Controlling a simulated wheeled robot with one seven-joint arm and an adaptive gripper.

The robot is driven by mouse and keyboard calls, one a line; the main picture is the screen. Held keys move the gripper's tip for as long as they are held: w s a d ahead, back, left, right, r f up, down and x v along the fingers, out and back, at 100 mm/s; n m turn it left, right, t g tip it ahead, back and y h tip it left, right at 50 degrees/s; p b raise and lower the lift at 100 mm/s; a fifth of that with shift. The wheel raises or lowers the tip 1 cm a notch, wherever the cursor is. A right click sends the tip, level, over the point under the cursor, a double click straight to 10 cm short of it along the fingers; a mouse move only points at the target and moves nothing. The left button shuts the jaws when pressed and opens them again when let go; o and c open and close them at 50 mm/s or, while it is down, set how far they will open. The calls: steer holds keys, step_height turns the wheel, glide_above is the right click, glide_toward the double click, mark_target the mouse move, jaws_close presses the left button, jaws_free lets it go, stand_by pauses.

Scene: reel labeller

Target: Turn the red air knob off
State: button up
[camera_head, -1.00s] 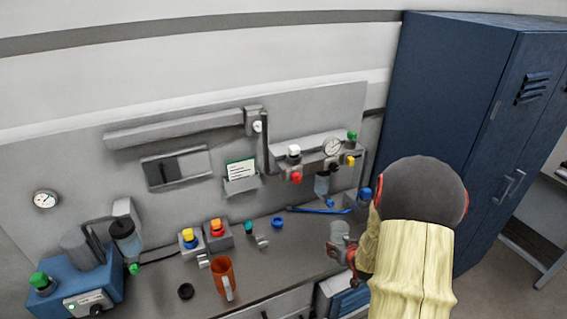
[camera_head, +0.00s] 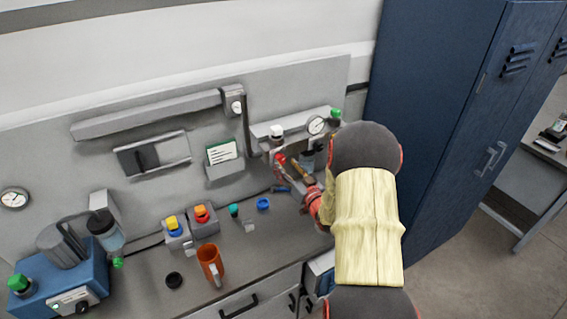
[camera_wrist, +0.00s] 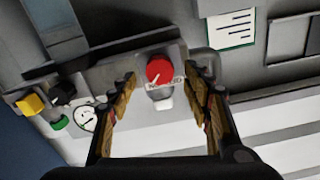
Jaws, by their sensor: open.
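The red air knob (camera_wrist: 160,69) is on the grey air unit, with a pale pointer line on its face angled to the lower left in the wrist view. It also shows in the head view (camera_head: 281,158), just left of my gripper. My gripper (camera_wrist: 161,84) is open and empty. Its two fingers stand on either side of the knob in the wrist view, with gaps to both. I cannot tell whether the fingertips reach the knob's depth. In the head view my gripper (camera_head: 300,176) is partly hidden by my arm.
A white knob (camera_head: 276,132), a pressure gauge (camera_head: 316,125) and a green knob (camera_head: 335,114) are close by on the unit. A yellow knob (camera_wrist: 33,104) shows in the wrist view. An orange mug (camera_head: 210,263) stands on the bench. A blue locker (camera_head: 440,120) rises on the right.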

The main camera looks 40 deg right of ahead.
steer(key=shift+x, duration=1.1)
steer(key=shift+c, duration=1.1)
steer(key=c, duration=0.9)
